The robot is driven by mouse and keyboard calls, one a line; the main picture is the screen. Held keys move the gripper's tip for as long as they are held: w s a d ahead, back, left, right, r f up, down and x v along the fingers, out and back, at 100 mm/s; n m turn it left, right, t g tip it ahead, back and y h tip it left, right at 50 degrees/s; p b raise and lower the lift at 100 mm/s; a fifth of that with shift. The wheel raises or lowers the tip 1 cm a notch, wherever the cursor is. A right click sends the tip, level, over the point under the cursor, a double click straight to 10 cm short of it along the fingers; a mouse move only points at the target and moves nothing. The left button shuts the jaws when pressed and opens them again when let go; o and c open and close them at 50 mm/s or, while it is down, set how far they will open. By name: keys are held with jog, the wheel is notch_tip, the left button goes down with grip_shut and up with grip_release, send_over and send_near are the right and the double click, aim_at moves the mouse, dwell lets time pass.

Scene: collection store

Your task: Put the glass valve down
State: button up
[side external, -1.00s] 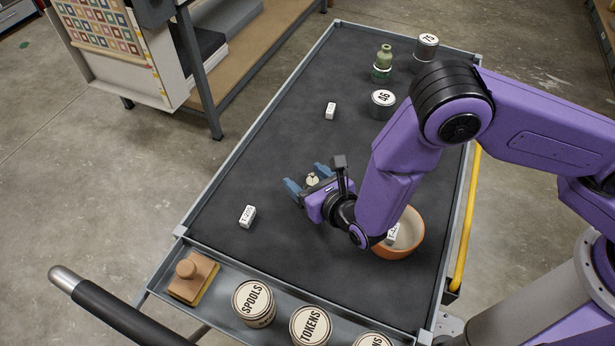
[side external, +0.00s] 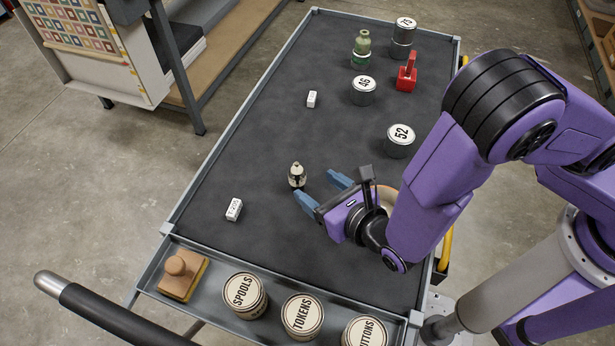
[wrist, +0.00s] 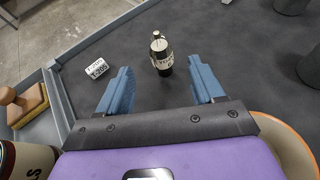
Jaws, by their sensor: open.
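The glass valve (side external: 297,176) stands upright on the dark mat of the cart (side external: 262,205). It is small, with a pale label band and dark parts. In the wrist view the valve (wrist: 162,56) stands just beyond the fingertips, centred between them, with lettering on its label. My gripper (side external: 318,187) is open and empty, low over the mat, to the right of the valve. Its blue fingers (wrist: 160,68) are spread apart and do not appear to touch the valve.
White label blocks (side external: 234,209) (side external: 312,99) lie on the mat. A bowl (wrist: 272,128) is beside my gripper, mostly hidden. Tins marked 52 (side external: 400,141), 46 (side external: 363,91) and 75 (side external: 403,35), a green bottle (side external: 362,48) and a red object (side external: 407,76) stand farther back.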

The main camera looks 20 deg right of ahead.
jog(key=shift+v, duration=0.8)
jog(key=w+d+r+m+g+h, duration=0.1)
jog(key=d+r+m+g+h, duration=0.1)
jog(key=d+r+m+h, duration=0.45)
jog(key=w+d+r+m+g+h, duration=0.1)
jog(key=d+r+m+g+h, duration=0.2)
jog(key=d+m, duration=0.8)
jog(key=s+d+r+m+g+y, duration=0.3)
jog(key=s+d, duration=0.3)
jog(key=s, duration=0.2)
jog(key=s+d+r+m+g+y, duration=0.3)
jog(key=s+d+m+g+y, duration=0.1)
jog(key=s, duration=0.4)
jog(key=shift+d+m+g, duration=0.55)
jog(key=shift+d+g, duration=0.05)
jog(key=shift+d, duration=0.5)
